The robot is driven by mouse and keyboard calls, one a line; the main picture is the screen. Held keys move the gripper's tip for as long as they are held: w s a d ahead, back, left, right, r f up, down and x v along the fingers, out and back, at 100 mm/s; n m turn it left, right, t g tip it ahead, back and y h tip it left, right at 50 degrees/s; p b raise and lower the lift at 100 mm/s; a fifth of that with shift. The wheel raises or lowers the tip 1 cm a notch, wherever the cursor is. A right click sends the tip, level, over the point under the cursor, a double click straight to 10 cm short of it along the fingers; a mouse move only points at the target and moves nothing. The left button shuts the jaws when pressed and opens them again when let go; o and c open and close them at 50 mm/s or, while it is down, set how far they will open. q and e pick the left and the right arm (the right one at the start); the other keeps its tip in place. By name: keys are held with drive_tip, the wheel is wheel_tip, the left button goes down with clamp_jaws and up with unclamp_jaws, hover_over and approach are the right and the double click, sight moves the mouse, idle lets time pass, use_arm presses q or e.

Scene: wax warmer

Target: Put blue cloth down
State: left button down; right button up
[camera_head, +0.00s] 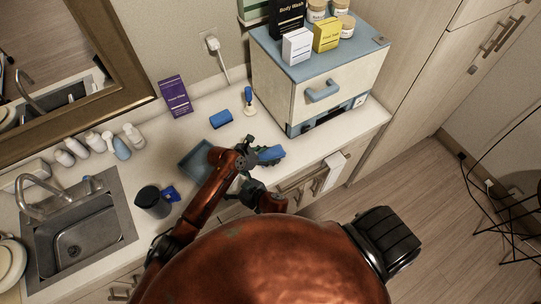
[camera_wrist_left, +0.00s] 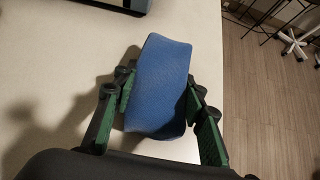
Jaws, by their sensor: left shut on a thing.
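My left gripper (camera_head: 258,161) is shut on the blue cloth (camera_head: 271,153), near the counter's front edge. In the left wrist view, the blue cloth (camera_wrist_left: 163,72) is a thick folded pad, held between the two green-and-black fingers of the left gripper (camera_wrist_left: 160,88). It lies over the white counter (camera_wrist_left: 60,50), with the counter edge and floor to its right. I cannot tell whether its underside touches the counter. My right gripper is not in view.
A white cabinet with a blue top (camera_head: 322,91) stands right of the gripper. A blue tray (camera_head: 190,162) lies left, partly behind my arm. Another blue block (camera_head: 221,119) and a purple box (camera_head: 175,96) are farther back. The sink (camera_head: 80,240) is far left.

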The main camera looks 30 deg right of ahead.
use_arm(q)
drive_tip(key=shift+f, duration=0.25)
drive_tip(key=shift+a+f, duration=0.1)
drive_tip(key=shift+f, duration=0.25)
drive_tip(key=c, duration=1.7)
unclamp_jaws()
drive_tip(key=o, duration=0.5)
drive_tip(key=shift+f, duration=0.25)
drive_tip(key=shift+a+r, duration=0.1)
drive_tip(key=shift+r, duration=0.3)
drive_tip(key=v, duration=1.2)
drive_tip(key=shift+r, duration=0.45)
